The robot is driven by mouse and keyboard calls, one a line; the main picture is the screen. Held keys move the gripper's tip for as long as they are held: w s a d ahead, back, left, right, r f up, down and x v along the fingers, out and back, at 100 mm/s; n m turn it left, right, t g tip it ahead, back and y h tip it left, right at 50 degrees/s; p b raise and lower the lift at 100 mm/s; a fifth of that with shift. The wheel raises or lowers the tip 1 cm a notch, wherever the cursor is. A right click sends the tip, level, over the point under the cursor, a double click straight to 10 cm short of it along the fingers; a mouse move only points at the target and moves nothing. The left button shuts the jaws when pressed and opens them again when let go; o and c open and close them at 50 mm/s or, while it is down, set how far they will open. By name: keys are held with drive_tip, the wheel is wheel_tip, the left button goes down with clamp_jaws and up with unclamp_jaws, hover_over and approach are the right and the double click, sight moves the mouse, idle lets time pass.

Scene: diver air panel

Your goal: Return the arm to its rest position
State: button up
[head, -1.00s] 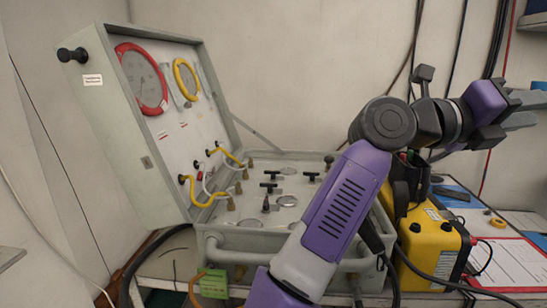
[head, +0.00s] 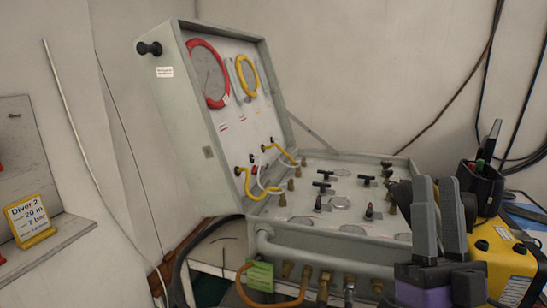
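My gripper (head: 439,182) is at the lower right of the head view, with its two grey fingers pointing up and its purple body (head: 440,285) at the bottom edge. I see nothing held at the fingertips. The gripper shows in front of the right end of the air panel case (head: 330,240) and left of the yellow box (head: 505,262). It hides part of both. I cannot tell whether it touches either. The rest of my arm is mostly out of view.
The case's lid (head: 180,130) stands open with a red-ringed gauge (head: 207,74) and a yellow-ringed gauge (head: 247,76). A black holder with pens (head: 481,182) stands behind the gripper. A "Diver 2" sign (head: 30,222) sits on a ledge at left. Hoses hang at the case front.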

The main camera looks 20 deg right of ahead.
drive_tip(key=s+a+f+n+g+y, duration=0.2)
drive_tip(key=f+n+y, duration=0.1)
drive_tip(key=f, duration=0.4)
drive_tip(key=s+a+f+n+g+y, duration=0.2)
drive_tip(key=a+f+y, duration=0.15)
drive_tip(key=f, duration=0.35)
drive_tip(key=s+a+f+n+g+y, duration=0.1)
drive_tip(key=s+f+n+g+y, duration=0.2)
drive_tip(key=f, duration=0.4)
drive_tip(key=s+a+f+g, duration=0.2)
drive_tip(key=s+f+g, duration=0.1)
drive_tip(key=s+f, duration=0.4)
drive_tip(key=s+a+f+g+b, duration=0.1)
drive_tip(key=s+f+g, duration=0.2)
drive_tip(key=s+f, duration=0.4)
drive_tip(key=s, duration=0.3)
drive_tip(key=shift+s+a+f, duration=0.35)
drive_tip(key=shift+s, duration=0.05)
